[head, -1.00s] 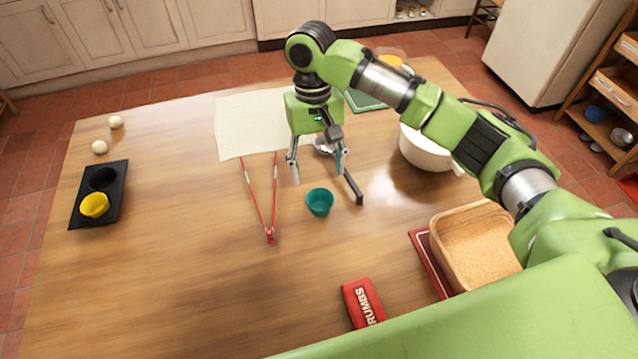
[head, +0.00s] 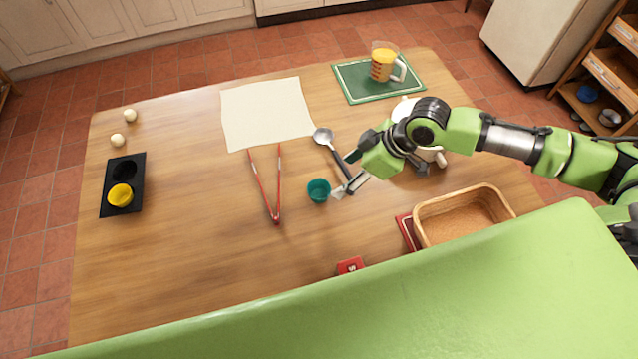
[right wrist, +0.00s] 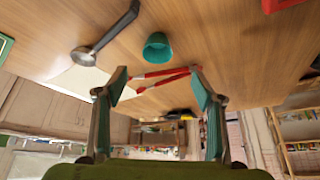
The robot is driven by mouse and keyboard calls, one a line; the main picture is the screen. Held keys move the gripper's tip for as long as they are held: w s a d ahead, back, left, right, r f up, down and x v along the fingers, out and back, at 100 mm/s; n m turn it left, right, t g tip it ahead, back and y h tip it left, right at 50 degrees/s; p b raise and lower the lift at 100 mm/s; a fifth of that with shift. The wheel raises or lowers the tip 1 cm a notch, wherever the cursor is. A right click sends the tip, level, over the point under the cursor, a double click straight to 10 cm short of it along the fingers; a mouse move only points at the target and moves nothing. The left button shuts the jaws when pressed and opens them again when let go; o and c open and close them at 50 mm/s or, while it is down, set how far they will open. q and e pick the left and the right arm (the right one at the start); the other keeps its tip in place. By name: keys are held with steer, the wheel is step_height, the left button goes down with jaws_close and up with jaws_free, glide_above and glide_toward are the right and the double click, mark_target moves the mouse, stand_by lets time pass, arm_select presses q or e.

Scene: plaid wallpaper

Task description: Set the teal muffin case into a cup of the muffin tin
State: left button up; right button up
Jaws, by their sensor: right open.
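The teal muffin case (head: 318,190) stands on the table between the tongs and my right gripper. It also shows in the right wrist view (right wrist: 157,47), beyond the fingertips. The black muffin tin (head: 108,207) lies at the table's left; its near cup holds a yellow case (head: 120,195) and its far cup (head: 125,170) looks empty. My right gripper (head: 345,189) is open, tilted, just right of the teal case, with nothing between its fingers (right wrist: 160,83). My left gripper is not in view.
Red tongs (head: 271,195) lie left of the teal case, a ladle (head: 330,145) beyond it. A cream cloth (head: 265,112), two pale balls (head: 130,115), a measuring jug (head: 383,62) on a green board (head: 350,85), and a basket (head: 430,232) are around. The table's left middle is clear.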

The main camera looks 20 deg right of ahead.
steer(key=p, duration=0.1)
glide_toward(312, 193)
steer(key=shift+s+a+f, duration=0.25)
steer(key=shift+f, duration=0.35)
steer(key=shift+w+p+x, duration=0.15)
steer(key=shift+p+x, duration=0.25)
steer(key=shift+x, duration=0.85)
steer(key=shift+w+p+x, duration=0.15)
steer(key=shift+p+x, duration=0.2)
steer(key=shift+x, duration=0.9)
steer(key=shift+d, duration=0.1)
steer(key=c, duration=1)
steer(key=shift+r, duration=0.2)
